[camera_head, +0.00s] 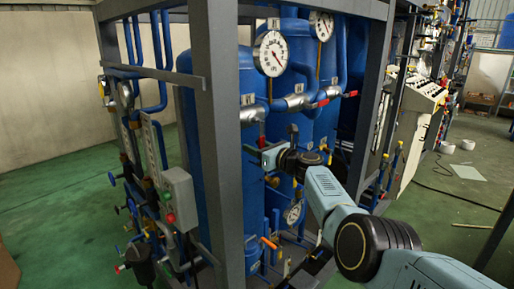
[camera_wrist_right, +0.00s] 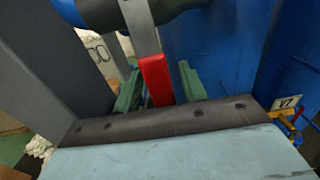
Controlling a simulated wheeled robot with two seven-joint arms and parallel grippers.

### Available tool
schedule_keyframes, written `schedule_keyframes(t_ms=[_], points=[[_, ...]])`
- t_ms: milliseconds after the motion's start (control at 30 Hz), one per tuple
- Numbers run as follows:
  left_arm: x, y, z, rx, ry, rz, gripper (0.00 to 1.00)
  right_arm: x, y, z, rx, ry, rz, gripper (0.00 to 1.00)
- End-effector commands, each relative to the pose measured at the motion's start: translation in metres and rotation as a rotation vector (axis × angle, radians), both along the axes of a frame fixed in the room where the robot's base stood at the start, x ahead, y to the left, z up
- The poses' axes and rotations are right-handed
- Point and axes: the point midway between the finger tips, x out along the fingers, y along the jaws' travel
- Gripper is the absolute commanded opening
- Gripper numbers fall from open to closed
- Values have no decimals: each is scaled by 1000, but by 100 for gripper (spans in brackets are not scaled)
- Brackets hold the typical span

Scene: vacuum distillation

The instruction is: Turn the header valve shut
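The valve handle is a red-ended flat lever (camera_wrist_right: 157,80) hanging from a grey metal strip in the right wrist view. It also shows in the head view as a small red tip (camera_head: 262,141) below a silver pipe section. My right gripper (camera_wrist_right: 160,92) is open, with its two green fingers on either side of the red lever. A gap shows between the lever and the right-hand finger; contact on the left side is hard to tell. In the head view my right gripper (camera_head: 258,151) reaches the front blue tank from the right. My left gripper is not in view.
A grey frame post (camera_head: 218,130) stands close to the left of my right gripper. Blue tanks (camera_head: 292,130) stand behind it. Other red handles (camera_head: 318,104) sit on the pipe to the right. A gauge (camera_head: 271,53) is above. Green floor lies open at left.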

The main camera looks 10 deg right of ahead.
Motion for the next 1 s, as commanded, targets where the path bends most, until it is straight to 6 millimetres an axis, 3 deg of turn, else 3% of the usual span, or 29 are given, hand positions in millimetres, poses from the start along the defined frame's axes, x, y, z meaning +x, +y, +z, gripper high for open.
schedule_keyframes(t_ms=[267, 467, 600, 1000], points=[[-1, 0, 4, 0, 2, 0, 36, -1, -2, 2, -2, -2, -2, 42], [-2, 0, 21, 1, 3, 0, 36, -11, -10, 4, -2, -4, -3, 42], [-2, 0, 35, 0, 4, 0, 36, -22, -16, 4, -4, -3, -2, 42], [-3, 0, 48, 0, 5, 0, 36, -61, -43, 1, -4, -3, -2, 42]])
